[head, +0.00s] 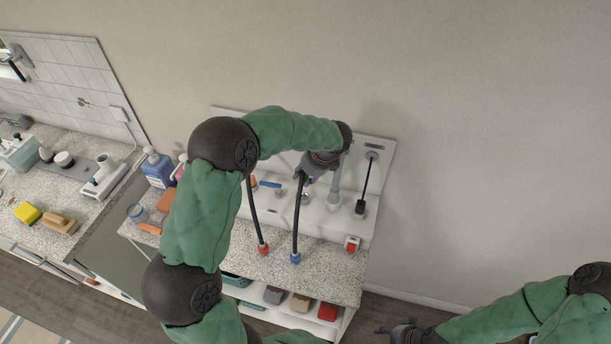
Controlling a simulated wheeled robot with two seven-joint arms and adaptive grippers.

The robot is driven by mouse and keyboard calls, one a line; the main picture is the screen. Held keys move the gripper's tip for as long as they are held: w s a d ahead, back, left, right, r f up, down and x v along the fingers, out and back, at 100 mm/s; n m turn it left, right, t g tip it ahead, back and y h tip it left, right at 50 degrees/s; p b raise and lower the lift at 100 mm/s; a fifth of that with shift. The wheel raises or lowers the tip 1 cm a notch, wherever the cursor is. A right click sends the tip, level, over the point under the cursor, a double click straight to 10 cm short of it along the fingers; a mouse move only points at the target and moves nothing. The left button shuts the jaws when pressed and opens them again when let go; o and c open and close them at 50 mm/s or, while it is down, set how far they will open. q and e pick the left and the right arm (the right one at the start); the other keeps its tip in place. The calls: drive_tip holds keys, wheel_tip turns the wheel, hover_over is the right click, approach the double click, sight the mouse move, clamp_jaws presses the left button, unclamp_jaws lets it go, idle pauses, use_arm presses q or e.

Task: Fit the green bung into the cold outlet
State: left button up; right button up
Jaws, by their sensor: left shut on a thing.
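My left gripper (304,177) is in front of the white wall panel (384,160). It is shut on a small green piece, which looks like the green bung (303,177); the fingers hide most of it. A blue tap handle (270,184) and an orange one (252,182) are on the panel left of the gripper. The cold outlet cannot be made out clearly near the gripper, and I cannot tell whether the bung touches it. My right gripper (383,331) is low at the bottom edge, away from the panel; its jaw opening is unclear.
Black hoses with a red end (263,249) and a blue end (295,258) hang over the speckled counter (335,274). A grey pipe (334,192) and a black plug on a cord (360,208) are right of the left gripper. A red-and-white item (351,244) stands at the counter's right.

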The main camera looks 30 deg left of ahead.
use_arm(q)
drive_tip(key=shift+f+b, duration=1.65)
drive_tip(key=shift+f, duration=1.25)
drive_tip(key=shift+p, duration=0.35)
drive_tip(key=shift+f+b, duration=0.75)
drive_tip(key=shift+f, duration=0.55)
drive_tip(key=o, duration=1)
drive_tip(key=shift+r, duration=0.1)
drive_tip(key=v, duration=1.2)
